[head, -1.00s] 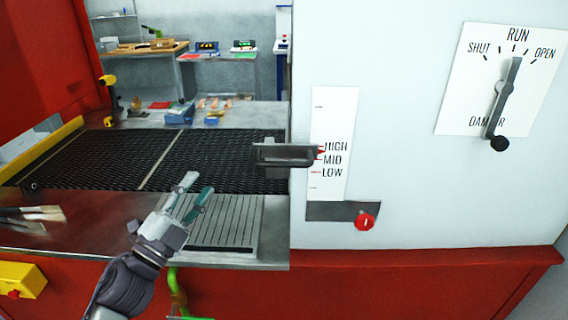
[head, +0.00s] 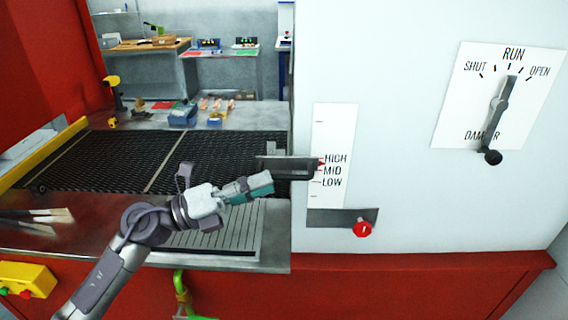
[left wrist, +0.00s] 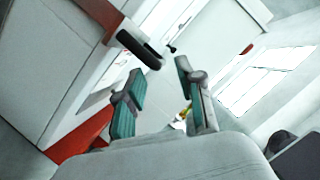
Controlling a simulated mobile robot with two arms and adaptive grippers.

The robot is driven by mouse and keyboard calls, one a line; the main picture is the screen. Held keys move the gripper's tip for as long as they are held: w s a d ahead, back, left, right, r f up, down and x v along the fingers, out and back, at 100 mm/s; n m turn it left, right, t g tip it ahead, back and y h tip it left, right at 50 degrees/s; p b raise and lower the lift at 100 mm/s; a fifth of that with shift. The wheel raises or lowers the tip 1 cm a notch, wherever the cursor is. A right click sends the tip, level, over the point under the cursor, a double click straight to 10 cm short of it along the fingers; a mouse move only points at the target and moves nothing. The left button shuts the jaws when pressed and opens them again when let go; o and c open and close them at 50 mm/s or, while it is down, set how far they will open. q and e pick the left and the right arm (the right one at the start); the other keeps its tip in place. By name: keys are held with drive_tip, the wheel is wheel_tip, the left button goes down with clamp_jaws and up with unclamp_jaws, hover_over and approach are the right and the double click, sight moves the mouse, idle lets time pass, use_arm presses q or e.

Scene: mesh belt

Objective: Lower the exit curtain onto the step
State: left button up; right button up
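A dark bar-shaped handle (head: 292,170) sticks out at the edge of the white housing, beside the height scale (head: 332,150) marked HIGH, MID and LOW. Its red pointer (head: 321,163) stands just under HIGH. The bar also shows in the left wrist view (left wrist: 139,46), beyond my fingertips. My left gripper (head: 262,187) is below and left of the bar, apart from it. In the left wrist view (left wrist: 154,82) its two teal-padded fingers are spread with nothing between them. I cannot make out the curtain itself behind the bar. My right gripper is out of view.
The black mesh belt (head: 110,150) runs to the housing. A ribbed grey plate (head: 235,238) lies in front of it. A red knob (head: 362,228) sits below the scale. A lever dial (head: 497,97) is at right. Small items lie behind the belt.

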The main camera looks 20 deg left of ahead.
sight(284, 178)
use_arm(q)
drive_tip(key=p+x, duration=0.1)
drive_tip(key=x, duration=0.3)
drive_tip(key=shift+r, duration=0.1)
drive_tip(key=shift+w+d+p, duration=0.25)
drive_tip(key=shift+d+p, duration=0.05)
drive_tip(key=shift+d, duration=0.05)
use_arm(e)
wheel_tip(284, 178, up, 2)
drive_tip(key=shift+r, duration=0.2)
use_arm(q)
clamp_jaws()
